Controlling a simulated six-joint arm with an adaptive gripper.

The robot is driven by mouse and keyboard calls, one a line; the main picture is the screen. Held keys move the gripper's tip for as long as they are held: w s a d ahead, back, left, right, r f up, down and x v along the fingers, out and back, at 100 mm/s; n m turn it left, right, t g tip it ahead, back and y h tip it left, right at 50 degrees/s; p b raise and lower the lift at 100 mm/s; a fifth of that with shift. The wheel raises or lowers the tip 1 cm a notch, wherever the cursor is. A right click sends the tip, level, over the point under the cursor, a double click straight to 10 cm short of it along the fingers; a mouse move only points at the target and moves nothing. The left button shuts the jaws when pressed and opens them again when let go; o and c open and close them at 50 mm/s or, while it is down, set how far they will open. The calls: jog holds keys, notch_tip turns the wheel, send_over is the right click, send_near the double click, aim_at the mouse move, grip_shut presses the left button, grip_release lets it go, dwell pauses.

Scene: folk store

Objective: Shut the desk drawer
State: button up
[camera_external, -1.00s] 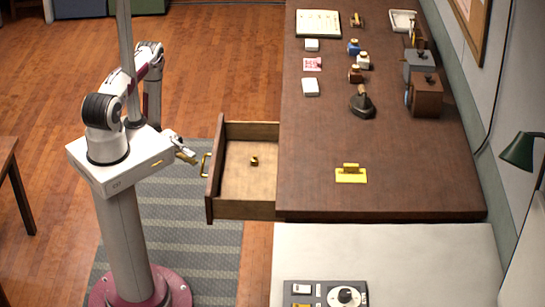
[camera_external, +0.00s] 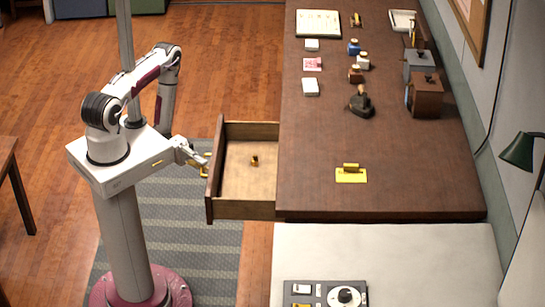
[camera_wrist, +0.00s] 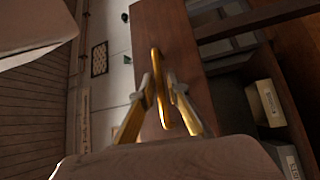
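The desk drawer (camera_external: 245,210) is pulled out from the left side of the brown desk (camera_external: 420,190). Its wooden front panel also shows in the wrist view (camera_wrist: 180,50). The drawer's brass handle (camera_wrist: 159,75) stands upright between my fingers in the wrist view. My gripper (camera_wrist: 158,84) is open, with one finger on each side of the handle. I cannot tell whether the left finger touches it. In the external view, my gripper (camera_external: 203,162) is at the drawer front and mostly covers the handle. A small brass item (camera_external: 254,160) lies inside the drawer.
A yellow item (camera_external: 351,175) lies on the desk near its front edge. Small bottles, a dark figure (camera_external: 361,104) and boxes stand farther back. A white surface with a control panel (camera_external: 326,294) adjoins the desk. The striped rug (camera_external: 190,235) beneath the drawer is clear.

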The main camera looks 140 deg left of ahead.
aim_at(272, 177)
jog(key=shift+w, duration=0.35)
grip_shut()
jog(key=w+a, duration=1.7)
jog(key=shift+w+a+r, duration=0.1)
jog(key=shift+a, duration=0.05)
dwell(0.4)
